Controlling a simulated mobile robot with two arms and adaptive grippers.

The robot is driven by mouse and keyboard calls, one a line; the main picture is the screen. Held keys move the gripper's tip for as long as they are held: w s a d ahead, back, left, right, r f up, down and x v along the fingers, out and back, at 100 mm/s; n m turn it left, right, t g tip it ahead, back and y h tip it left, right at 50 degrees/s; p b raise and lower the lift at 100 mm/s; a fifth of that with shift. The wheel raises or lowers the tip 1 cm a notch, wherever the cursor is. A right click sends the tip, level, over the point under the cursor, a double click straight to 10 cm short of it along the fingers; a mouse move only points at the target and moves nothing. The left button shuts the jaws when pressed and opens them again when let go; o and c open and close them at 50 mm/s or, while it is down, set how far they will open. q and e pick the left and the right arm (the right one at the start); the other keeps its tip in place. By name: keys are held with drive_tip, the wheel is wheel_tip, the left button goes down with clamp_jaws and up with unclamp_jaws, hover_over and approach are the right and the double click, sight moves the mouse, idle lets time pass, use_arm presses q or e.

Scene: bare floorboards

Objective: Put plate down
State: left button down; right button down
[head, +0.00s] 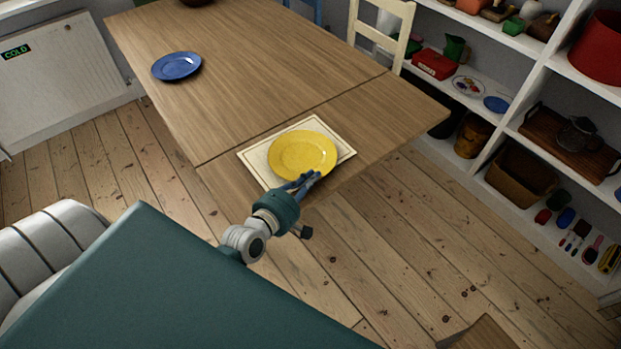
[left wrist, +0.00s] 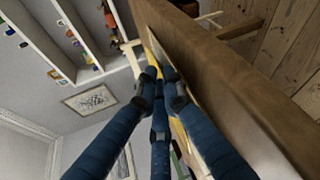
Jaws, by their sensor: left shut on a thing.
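A yellow plate (head: 302,155) is over a cream placemat (head: 257,157) at the near end of the wooden table (head: 240,85). My left gripper (head: 306,180) is shut on the plate's near rim. The plate looks flat and low over the mat; I cannot tell whether it touches it. In the left wrist view, the blue fingers (left wrist: 160,80) close at the edge of the yellow plate (left wrist: 154,50), beside the table edge (left wrist: 215,70). Most of the plate is hidden there. My right gripper is not in view.
A blue plate (head: 177,66) lies at the far left of the table. A cream chair (head: 384,25) stands at its far side. White shelves (head: 540,85) with several items are at the right. The tabletop between the two plates is clear.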

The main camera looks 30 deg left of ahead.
use_arm(q)
drive_tip(key=c, duration=2.2)
unclamp_jaws()
drive_tip(key=shift+f, duration=0.1)
drive_tip(key=v, duration=1.2)
drive_tip(key=shift+r+b, duration=0.2)
drive_tip(key=shift+b, duration=0.1)
